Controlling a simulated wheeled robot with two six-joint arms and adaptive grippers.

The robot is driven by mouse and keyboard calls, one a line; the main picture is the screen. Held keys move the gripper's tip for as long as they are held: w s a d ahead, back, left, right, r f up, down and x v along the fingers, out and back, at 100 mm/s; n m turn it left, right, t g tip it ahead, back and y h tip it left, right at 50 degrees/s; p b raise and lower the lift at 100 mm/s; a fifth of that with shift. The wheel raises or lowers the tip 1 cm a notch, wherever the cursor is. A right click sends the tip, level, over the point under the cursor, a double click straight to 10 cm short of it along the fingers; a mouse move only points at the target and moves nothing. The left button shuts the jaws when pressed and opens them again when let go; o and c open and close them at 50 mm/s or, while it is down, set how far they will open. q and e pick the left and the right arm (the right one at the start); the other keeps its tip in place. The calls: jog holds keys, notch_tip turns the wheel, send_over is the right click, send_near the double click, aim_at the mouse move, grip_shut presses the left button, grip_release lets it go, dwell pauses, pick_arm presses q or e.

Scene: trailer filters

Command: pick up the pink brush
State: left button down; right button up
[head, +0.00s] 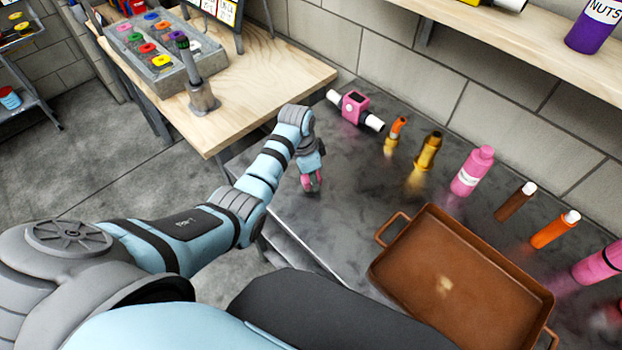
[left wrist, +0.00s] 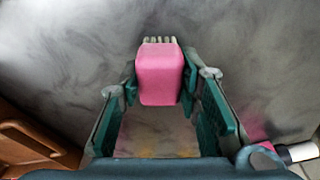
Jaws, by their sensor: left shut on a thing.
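The pink brush (left wrist: 159,76) is a pink block with a row of pale bristles at its far end in the left wrist view. My left gripper (left wrist: 160,88) is shut on it, with one finger on each side. In the head view my left gripper (head: 311,180) points down over the dark grey table, left of the brown tray, with a little pink showing at its fingers. I cannot tell whether the brush touches the table. My right gripper is not in view.
A brown tray (head: 392,262) lies at the front of the table (head: 345,215). Along the back stand a pink device with white ends (head: 354,108), orange and gold fittings (head: 428,151), a pink bottle (head: 472,171) and several tubes. A wooden bench (head: 268,75) adjoins behind.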

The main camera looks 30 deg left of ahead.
pick_arm(q)
notch_tip(320, 180, up, 19)
jog(key=p, duration=0.6)
